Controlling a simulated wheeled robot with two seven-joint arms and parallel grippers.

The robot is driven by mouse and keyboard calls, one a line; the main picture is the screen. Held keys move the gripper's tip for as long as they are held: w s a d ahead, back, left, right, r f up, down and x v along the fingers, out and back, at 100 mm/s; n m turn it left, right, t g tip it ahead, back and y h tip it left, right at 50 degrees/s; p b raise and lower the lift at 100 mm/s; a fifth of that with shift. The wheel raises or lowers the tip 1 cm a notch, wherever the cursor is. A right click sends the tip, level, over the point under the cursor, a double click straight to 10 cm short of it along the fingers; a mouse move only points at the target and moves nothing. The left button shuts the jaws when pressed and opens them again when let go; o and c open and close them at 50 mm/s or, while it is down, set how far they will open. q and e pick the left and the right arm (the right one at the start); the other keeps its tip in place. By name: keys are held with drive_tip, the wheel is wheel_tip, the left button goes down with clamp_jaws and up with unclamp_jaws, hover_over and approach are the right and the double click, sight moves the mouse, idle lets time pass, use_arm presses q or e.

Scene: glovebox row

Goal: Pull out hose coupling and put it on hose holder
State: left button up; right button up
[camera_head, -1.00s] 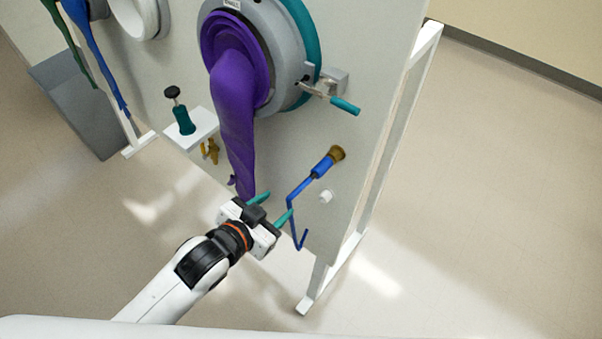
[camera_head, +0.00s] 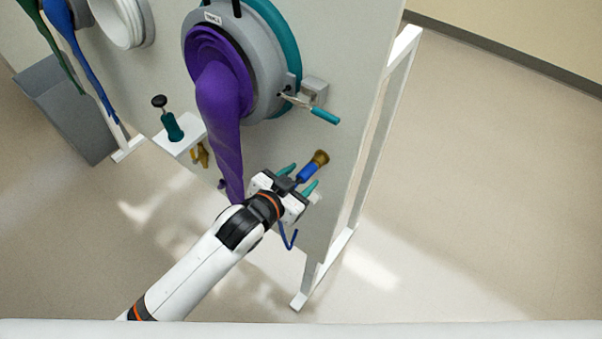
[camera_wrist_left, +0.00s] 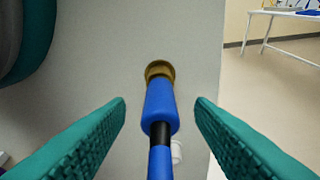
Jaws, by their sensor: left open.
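The blue hose coupling (camera_head: 307,173) sits at the brass fitting (camera_head: 320,157) on the grey panel. A blue hose (camera_head: 289,240) hangs from it, partly hidden behind my left gripper. My left gripper (camera_head: 299,178) is open, with teal fingers on either side of the coupling. In the left wrist view the coupling (camera_wrist_left: 160,107) lies between the fingers, with gaps on both sides, and its far end meets the brass fitting (camera_wrist_left: 160,69). A small white peg (camera_wrist_left: 176,152), possibly the hose holder, sticks out at the lower right of the coupling. My right gripper is not in view.
A purple glove (camera_head: 222,115) hangs from its port to the left of my gripper. A teal-handled latch (camera_head: 324,115) projects above the fitting. A small shelf (camera_head: 183,140) with a teal-bodied plunger (camera_head: 173,127) is further left. The floor (camera_head: 460,220) right of the panel is clear.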

use_arm(q)
drive_tip(key=shift+w+d+f, duration=0.2)
drive_tip(key=shift+w+d, duration=0.1)
drive_tip(key=shift+w, duration=0.1)
clamp_jaws()
drive_tip(key=shift+s+a, duration=0.15)
drive_tip(key=shift+s, duration=0.05)
idle(0.3)
drive_tip(key=shift+s+p, duration=0.1)
drive_tip(key=shift+p, duration=0.2)
drive_tip(key=shift+s+a+r, duration=0.15)
drive_tip(key=shift+s+a, duration=0.2)
drive_tip(key=shift+s+a+p, duration=0.4)
drive_tip(key=shift+s+p, duration=0.15)
drive_tip(key=shift+p, duration=0.15)
drive_tip(key=shift+s+a+r, duration=0.1)
drive_tip(key=shift+s+a, duration=0.05)
drive_tip(key=shift+s, duration=0.05)
